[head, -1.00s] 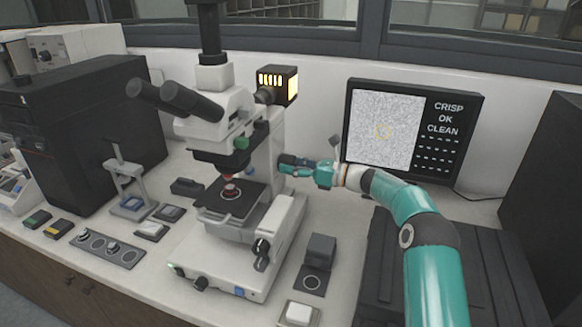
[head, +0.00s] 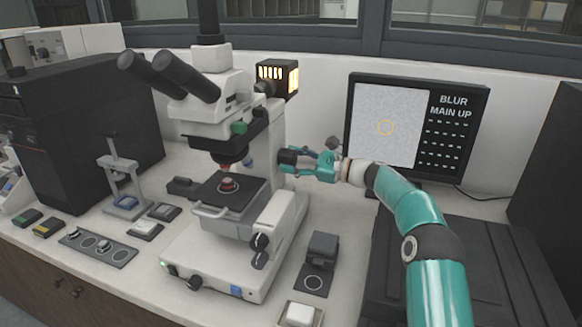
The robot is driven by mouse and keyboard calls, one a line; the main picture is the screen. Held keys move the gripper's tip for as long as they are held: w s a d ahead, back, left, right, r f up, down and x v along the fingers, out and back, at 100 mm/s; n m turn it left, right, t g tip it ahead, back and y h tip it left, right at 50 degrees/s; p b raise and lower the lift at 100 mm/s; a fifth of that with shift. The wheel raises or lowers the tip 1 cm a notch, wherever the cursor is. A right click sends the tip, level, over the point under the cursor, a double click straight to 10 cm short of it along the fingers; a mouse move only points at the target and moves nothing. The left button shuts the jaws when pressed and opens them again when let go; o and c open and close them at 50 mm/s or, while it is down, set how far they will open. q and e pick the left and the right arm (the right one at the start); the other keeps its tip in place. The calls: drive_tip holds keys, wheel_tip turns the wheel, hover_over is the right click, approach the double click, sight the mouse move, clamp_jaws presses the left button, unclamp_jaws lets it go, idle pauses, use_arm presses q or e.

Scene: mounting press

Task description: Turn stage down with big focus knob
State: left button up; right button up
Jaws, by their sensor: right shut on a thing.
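The white microscope (head: 262,125) stands at the middle of the bench. Its black stage (head: 207,190) carries a small round reddish sample (head: 229,184) below the objective (head: 229,160), with a small gap between them. My right gripper (head: 293,158) reaches in from the right to the side of the microscope's upright. It is shut on the dark round big focus knob (head: 286,157), which the fingers partly hide. The monitor (head: 387,125) shows a smooth grey picture and the words "BLUR" and "MAIN UP". My left gripper is not in view.
Another black knob (head: 260,242) sits low on the microscope's right side. A dark block on a pad (head: 322,250) and a white block (head: 299,314) are right of the base. A lamp housing (head: 277,78) is above my gripper. Small trays and a press (head: 125,190) stand left.

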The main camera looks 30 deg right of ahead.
idle(0.3)
drive_tip(key=shift+f, duration=0.1)
drive_tip(key=o, duration=1.2)
drive_tip(key=shift+c, duration=0.2)
drive_tip(key=shift+s+d, duration=0.1)
drive_tip(key=v, duration=1.1)
drive_tip(key=shift+s+d, duration=0.25)
drive_tip(key=shift+d, duration=0.05)
